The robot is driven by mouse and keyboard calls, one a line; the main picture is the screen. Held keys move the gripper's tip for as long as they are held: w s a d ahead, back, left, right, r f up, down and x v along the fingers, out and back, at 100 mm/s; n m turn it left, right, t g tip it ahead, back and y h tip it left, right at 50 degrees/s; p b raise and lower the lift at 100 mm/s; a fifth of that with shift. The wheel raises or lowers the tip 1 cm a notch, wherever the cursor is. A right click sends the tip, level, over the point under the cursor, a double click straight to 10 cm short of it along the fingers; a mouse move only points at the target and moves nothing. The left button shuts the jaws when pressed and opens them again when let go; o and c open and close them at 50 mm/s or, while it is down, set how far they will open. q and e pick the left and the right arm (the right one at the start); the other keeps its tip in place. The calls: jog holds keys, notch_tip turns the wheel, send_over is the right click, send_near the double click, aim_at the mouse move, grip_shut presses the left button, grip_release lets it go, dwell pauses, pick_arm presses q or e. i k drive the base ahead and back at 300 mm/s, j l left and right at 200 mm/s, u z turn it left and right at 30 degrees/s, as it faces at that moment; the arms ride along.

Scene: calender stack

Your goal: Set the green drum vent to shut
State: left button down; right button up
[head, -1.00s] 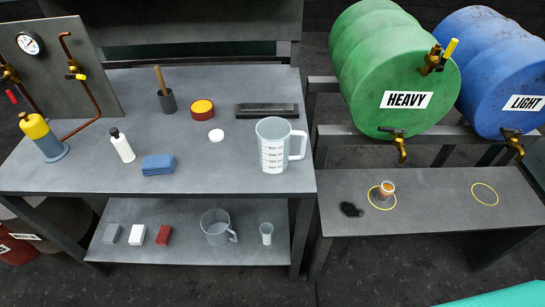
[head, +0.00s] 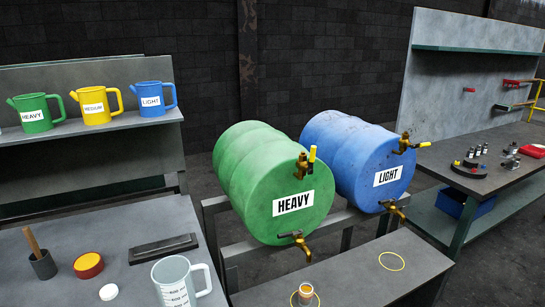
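The green drum (head: 262,175), labelled HEAVY, lies on its side on a dark rack. Its brass vent (head: 302,166) sits at the top of its front face. The vent's yellow lever (head: 312,154) points roughly upward. A brass tap (head: 301,243) with a dark handle is at the bottom of the same face. The blue drum (head: 344,150), labelled LIGHT, lies beside it on the right. Its own vent (head: 403,143) has its yellow lever pointing out to the right. Neither of my grippers is in view.
A small cup (head: 305,297) stands below the green drum's tap on a low bench (head: 362,281). A clear measuring jug (head: 178,285) is on the left bench. Several labelled jugs stand on a shelf behind. Another workbench (head: 500,175) is at right.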

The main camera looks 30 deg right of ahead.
aim_at(312, 151)
jog(key=z, duration=1.15)
